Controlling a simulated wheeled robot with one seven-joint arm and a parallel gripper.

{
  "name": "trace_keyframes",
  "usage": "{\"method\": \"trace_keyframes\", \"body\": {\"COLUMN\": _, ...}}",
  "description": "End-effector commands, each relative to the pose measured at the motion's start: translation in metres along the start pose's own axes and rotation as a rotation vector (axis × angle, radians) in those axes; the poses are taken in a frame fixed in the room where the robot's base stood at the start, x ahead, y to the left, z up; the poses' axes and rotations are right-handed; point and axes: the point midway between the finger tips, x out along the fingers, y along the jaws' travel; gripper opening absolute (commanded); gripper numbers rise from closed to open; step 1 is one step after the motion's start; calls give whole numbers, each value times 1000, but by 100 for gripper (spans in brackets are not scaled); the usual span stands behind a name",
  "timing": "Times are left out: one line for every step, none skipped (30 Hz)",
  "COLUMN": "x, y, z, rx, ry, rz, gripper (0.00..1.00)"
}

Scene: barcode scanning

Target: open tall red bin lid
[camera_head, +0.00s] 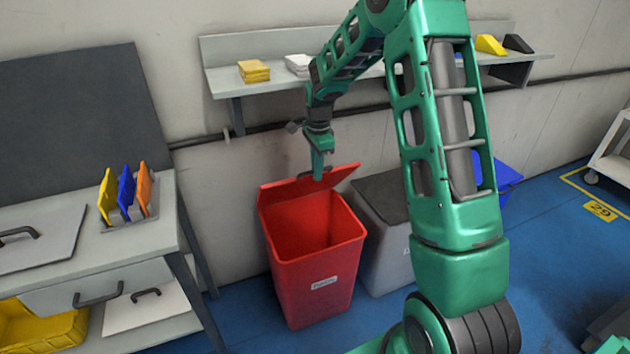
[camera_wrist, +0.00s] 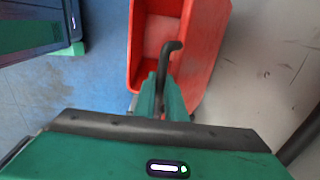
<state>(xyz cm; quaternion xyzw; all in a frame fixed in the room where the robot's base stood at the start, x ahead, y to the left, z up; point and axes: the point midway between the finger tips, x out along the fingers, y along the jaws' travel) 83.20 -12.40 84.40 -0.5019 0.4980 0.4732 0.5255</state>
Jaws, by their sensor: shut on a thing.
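The tall red bin (camera_head: 315,265) stands on the blue floor against the wall, with a white label on its front. Its red lid (camera_head: 283,190) is raised and tilted back toward the wall, and the red inside shows. My gripper (camera_head: 319,172) is at the lid's upper edge, shut on the dark lid handle (camera_head: 306,175). In the wrist view the green fingers (camera_wrist: 163,98) close around the dark bent handle (camera_wrist: 167,62), with the red bin (camera_wrist: 207,40) behind. The fingers hide part of the handle.
A grey bin (camera_head: 385,240) with a dark lid stands just right of the red bin, partly behind my arm. A grey workbench (camera_head: 150,237) with coloured holders is at the left. A wall shelf (camera_head: 225,82) is above. Blue floor (camera_head: 560,270) is open at the right.

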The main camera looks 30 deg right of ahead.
Motion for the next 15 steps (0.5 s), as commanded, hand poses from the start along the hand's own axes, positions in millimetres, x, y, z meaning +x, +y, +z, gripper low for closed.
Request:
{"method": "trace_keyframes", "body": {"x": 1, "y": -2, "z": -2, "rx": 2, "ry": 0, "rz": -6, "gripper": 0}}
{"method": "trace_keyframes", "body": {"x": 0, "y": -2, "z": -2, "rx": 2, "ry": 0, "rz": -7, "gripper": 0}}
{"method": "trace_keyframes", "body": {"x": -2, "y": -1, "z": -2, "rx": 3, "ry": 0, "rz": -8, "gripper": 0}}
{"method": "trace_keyframes", "body": {"x": -4, "y": 0, "z": -2, "rx": 3, "ry": 0, "rz": -9, "gripper": 0}}
{"method": "trace_keyframes", "body": {"x": -5, "y": 1, "z": -3, "rx": 3, "ry": 0, "rz": -10, "gripper": 0}}
{"method": "trace_keyframes", "body": {"x": -6, "y": 2, "z": -3, "rx": 3, "ry": 0, "rz": -11, "gripper": 0}}
{"method": "trace_keyframes", "body": {"x": -6, "y": 3, "z": -3, "rx": 3, "ry": 0, "rz": -11, "gripper": 0}}
{"method": "trace_keyframes", "body": {"x": -7, "y": 4, "z": -3, "rx": 3, "ry": 0, "rz": -12, "gripper": 0}}
{"method": "trace_keyframes", "body": {"x": -8, "y": 4, "z": -3, "rx": 3, "ry": 0, "rz": -12, "gripper": 0}}
{"method": "trace_keyframes", "body": {"x": -8, "y": 5, "z": -3, "rx": 3, "ry": 0, "rz": -13, "gripper": 0}}
{"method": "trace_keyframes", "body": {"x": -9, "y": 5, "z": -3, "rx": 3, "ry": 0, "rz": -13, "gripper": 0}}
{"method": "trace_keyframes", "body": {"x": -9, "y": 6, "z": -3, "rx": 3, "ry": 0, "rz": -13, "gripper": 0}}
{"method": "trace_keyframes", "body": {"x": -10, "y": 6, "z": -3, "rx": 3, "ry": 0, "rz": -13, "gripper": 13}}
{"method": "trace_keyframes", "body": {"x": -10, "y": 6, "z": -3, "rx": 3, "ry": 0, "rz": -13, "gripper": 20}}
{"method": "trace_keyframes", "body": {"x": -10, "y": 6, "z": -3, "rx": 3, "ry": 0, "rz": -14, "gripper": 29}}
